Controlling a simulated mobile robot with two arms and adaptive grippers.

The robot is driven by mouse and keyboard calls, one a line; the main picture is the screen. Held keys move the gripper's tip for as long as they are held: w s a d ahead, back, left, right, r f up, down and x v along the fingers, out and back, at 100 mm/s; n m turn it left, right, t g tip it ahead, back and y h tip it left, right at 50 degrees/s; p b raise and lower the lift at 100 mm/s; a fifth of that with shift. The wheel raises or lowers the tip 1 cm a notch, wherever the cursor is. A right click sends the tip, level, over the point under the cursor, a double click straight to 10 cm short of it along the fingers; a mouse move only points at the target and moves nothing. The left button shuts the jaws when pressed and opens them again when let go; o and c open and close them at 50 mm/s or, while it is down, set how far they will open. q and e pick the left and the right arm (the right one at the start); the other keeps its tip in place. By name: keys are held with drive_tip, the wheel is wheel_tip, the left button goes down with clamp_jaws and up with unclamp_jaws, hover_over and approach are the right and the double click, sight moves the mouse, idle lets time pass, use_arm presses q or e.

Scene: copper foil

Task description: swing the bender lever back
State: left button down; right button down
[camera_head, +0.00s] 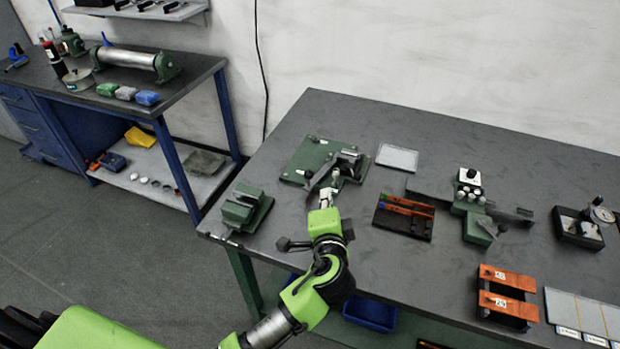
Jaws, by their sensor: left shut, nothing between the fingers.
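The gripper hides part of the bender's front edge. My right gripper is not in view.
A green vise-like block (247,208) stands left of my arm. A light grey plate (397,157) and a dark tray with orange-handled tools (404,217) lie to the right. The back of the bench is clear.

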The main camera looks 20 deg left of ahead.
use_arm(q)
drive_tip(key=w+a+f, duration=0.1)
drive_tip(key=w, duration=0.1)
drive_tip(key=w+a+f+p, duration=0.1)
drive_tip(key=w+a, duration=0.1)
drive_tip(key=w, duration=0.1)
drive_tip(key=w+a+f+p, duration=0.1)
drive_tip(key=w+a, duration=0.1)
drive_tip(key=shift+w+a+f, duration=0.1)
drive_tip(key=shift+w+a, duration=0.1)
drive_tip(key=shift+f, duration=0.1)
drive_tip(key=shift+a, duration=0.15)
